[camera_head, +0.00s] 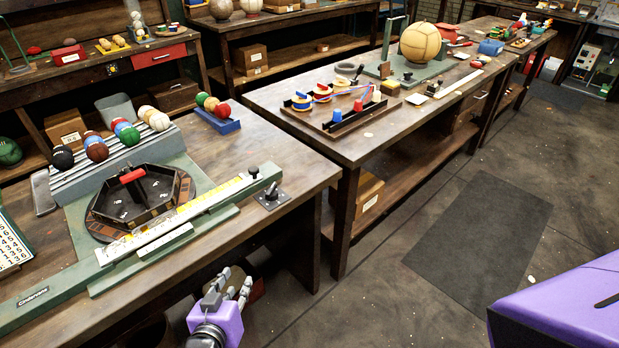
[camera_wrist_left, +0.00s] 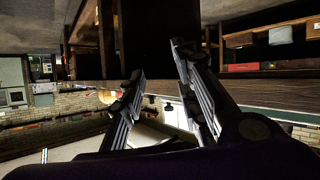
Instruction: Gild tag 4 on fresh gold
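A long green fixture with a pale strip (camera_head: 140,238) and yellow marked band (camera_head: 215,195) lies across the near bench. Behind it sits a dark octagonal tray (camera_head: 108,222) with a red handle (camera_head: 132,176) and small white marks inside, too small to read. I cannot make out which thing is tag 4 or the fresh gold. My left gripper (camera_head: 228,284) is open and empty, in front of the near bench and apart from everything on it. Its two fingers (camera_wrist_left: 158,62) stand apart in the left wrist view. My right gripper is not in view.
A ribbed rack (camera_head: 100,165) holds several coloured balls. A number sheet (camera_head: 10,242) lies at the left edge. A blue stand (camera_head: 218,124) with balls is behind. A second bench (camera_head: 285,95) carries trays and a large tan ball (camera_head: 421,42).

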